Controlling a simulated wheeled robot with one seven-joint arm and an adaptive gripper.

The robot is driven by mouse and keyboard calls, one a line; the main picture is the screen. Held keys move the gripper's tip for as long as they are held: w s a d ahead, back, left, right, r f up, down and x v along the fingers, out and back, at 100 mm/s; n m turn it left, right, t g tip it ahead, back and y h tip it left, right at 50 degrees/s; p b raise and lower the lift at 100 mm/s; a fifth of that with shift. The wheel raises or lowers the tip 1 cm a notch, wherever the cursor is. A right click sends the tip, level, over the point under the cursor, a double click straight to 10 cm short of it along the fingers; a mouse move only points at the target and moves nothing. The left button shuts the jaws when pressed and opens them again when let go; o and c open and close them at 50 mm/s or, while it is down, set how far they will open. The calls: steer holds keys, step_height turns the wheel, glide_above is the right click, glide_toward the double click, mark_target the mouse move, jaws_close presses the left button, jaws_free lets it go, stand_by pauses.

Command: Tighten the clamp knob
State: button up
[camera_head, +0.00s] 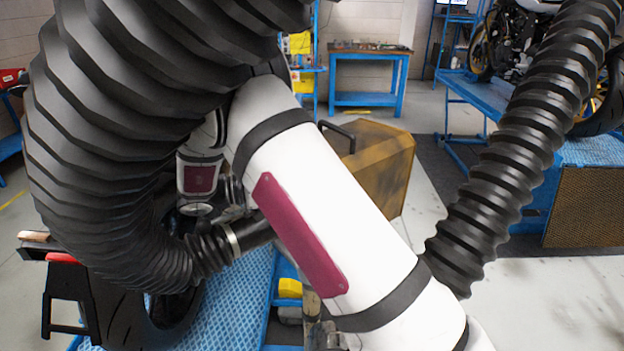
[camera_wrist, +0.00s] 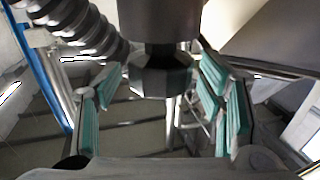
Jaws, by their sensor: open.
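In the wrist view a dark, faceted knob (camera_wrist: 160,78), which looks like the clamp knob, sits at the end of a thick dark cylinder coming in from the top. My gripper (camera_wrist: 163,105) is open, with teal pads to the left and right of the knob. Gaps show between the knob and the pads, so the gripper holds nothing. How far the knob reaches in between the pads is hard to tell. In the head view my white arm with a maroon panel crosses the middle, and I cannot make out the knob or the fingertips there.
A large black corrugated hose (camera_head: 110,130) arches close by my arm on the left. Another hose (camera_head: 500,170) runs down the right. A brown box (camera_head: 382,165) stands behind my arm. A blue lift platform (camera_head: 235,300) lies below, with a tyre on it. A blue workbench (camera_head: 368,75) stands at the back.

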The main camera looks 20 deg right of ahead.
steer(key=w+a, duration=0.1)
steer(key=a, duration=0.6)
steer(key=shift+w, duration=0.15)
